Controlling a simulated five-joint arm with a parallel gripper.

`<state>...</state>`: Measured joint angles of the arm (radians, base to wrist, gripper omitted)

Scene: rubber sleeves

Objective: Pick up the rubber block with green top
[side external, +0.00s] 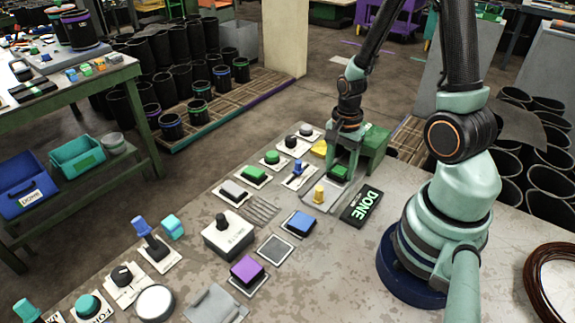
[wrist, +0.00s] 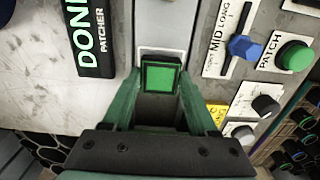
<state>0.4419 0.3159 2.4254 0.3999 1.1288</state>
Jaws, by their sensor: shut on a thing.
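The rubber block with green top (wrist: 161,77) is square with a dark rim and sits between my fingertips in the wrist view. In the side external view the block (side external: 339,174) shows low between the fingers, at the level of the panel. My gripper (side external: 343,168) points down and is shut on the block, one finger on each side. In the wrist view my gripper (wrist: 160,88) has its green fingers along the block's left and right sides. I cannot tell if the block's underside touches the panel.
A black DONE sign (side external: 361,206) lies close beside the gripper. A yellow knob (side external: 319,194), a blue lever (side external: 297,169), a green button (side external: 254,175) and a blue block (side external: 300,223) stand nearby. A green box (side external: 375,148) is just behind.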

